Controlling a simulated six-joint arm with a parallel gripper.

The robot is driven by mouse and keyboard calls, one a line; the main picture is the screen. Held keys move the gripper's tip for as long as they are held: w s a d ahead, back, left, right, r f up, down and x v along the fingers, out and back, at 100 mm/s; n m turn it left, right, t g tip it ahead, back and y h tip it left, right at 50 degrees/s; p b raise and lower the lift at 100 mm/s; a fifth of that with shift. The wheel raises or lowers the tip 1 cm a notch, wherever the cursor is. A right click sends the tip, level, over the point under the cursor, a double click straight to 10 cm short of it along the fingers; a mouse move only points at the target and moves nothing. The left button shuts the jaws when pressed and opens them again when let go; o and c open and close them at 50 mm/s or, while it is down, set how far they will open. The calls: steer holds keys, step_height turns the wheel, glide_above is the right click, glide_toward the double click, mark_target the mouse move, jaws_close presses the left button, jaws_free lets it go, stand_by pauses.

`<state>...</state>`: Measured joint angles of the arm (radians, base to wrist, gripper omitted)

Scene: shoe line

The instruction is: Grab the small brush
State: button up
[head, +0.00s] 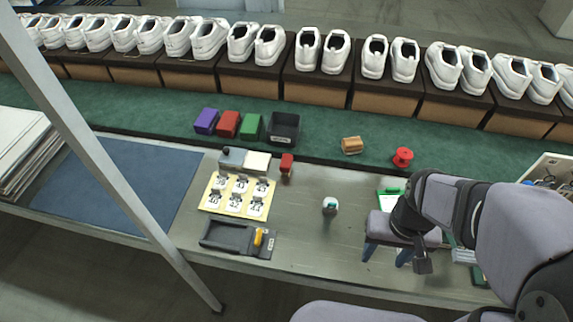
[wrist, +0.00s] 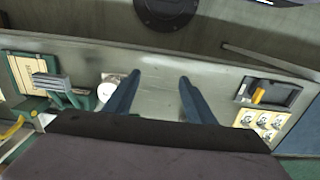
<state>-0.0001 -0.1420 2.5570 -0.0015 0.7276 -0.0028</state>
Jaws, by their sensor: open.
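A small brown block with a lighter edge (head: 352,145), possibly a wooden-backed brush, lies on the green strip behind the bench. A yellow-orange handled item (head: 258,237) sits at the right end of a black tray (head: 217,243); it also shows in the wrist view (wrist: 258,96). I cannot tell for sure which of them is the small brush. My gripper (head: 387,252) is over the right part of the bench, to the right of the tray and in front of the brown block. Its two blue fingers are apart with nothing between them in the wrist view (wrist: 158,98).
A card of small parts (head: 211,200) lies behind the tray. Purple, red and green blocks and a black bin (head: 284,129) stand on the green strip, with a red spool (head: 402,157). White shoes line the back.

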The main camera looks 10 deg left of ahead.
step_height(320, 180, up, 5)
steer(key=w+d+f+n+t+h+b, duration=0.2)
steer(key=w+f+n+h+b, duration=0.2)
steer(key=w+n+b, duration=0.35)
step_height(320, 180, up, 3)
steer(key=n+t+y+b, duration=0.4)
steer(key=n+t+b, duration=0.75)
steer(key=n, duration=1.75)
glide_above(285, 166)
steer(key=s+p, duration=0.2)
steer(key=s, duration=0.3)
steer(key=t, duration=0.1)
steer(key=shift+m, duration=0.25)
steer(key=f, duration=1.6)
steer(key=shift+w+f+p, duration=0.1)
steer(key=shift+w+p, duration=0.1)
steer(key=shift+p, duration=0.1)
steer(key=shift+p+x, duration=0.65)
steer(key=shift+x, duration=3)
